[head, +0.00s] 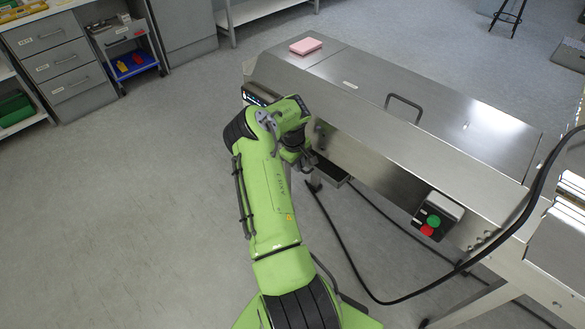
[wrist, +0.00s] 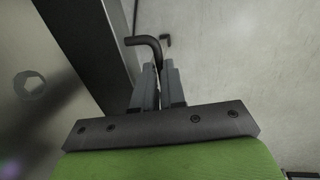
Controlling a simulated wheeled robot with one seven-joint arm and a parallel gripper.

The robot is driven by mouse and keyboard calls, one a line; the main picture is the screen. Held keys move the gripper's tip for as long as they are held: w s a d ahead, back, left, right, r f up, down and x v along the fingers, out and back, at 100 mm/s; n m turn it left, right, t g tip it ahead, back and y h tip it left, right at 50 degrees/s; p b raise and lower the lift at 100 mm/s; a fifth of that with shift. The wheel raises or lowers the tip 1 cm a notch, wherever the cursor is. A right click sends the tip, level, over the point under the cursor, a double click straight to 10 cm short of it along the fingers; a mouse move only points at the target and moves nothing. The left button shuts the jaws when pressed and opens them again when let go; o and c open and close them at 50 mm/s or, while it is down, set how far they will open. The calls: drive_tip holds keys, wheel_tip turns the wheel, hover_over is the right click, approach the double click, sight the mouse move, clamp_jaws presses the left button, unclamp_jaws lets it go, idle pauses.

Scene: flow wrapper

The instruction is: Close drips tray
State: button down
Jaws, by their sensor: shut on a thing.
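The drips tray (head: 331,173) shows in the head view as a dark, flat piece sticking out below the near side of the steel machine. Part of it is hidden behind my arm. In the wrist view my gripper (wrist: 157,88) has its fingers close together, shut on a black bent bar handle (wrist: 145,41) whose curved end rises past the fingertips. A dark panel (wrist: 80,35) runs beside the fingers on the left; I cannot tell whether it is part of the tray. In the head view my gripper's fingertips are hidden by my wrist.
The flow wrapper (head: 400,150) fills the right side, with a control box (head: 437,218) with green and red buttons on its near side. A black cable (head: 352,262) hangs in a loop near the tray. The floor to the left is clear. Drawers (head: 62,65) stand far left.

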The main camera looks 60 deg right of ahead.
drive_tip(key=shift+s+d, duration=0.25)
drive_tip(key=shift+d, duration=0.7)
drive_tip(key=c, duration=1.2)
unclamp_jaws()
wheel_tip(320, 180, up, 16)
drive_tip(key=a+p, duration=0.3)
drive_tip(key=p, duration=0.1)
drive_tip(key=shift+w+f, duration=0.25)
drive_tip(key=shift+w, duration=0.05)
drive_tip(key=shift+d, duration=0.1)
drive_tip(key=shift+c, duration=0.2)
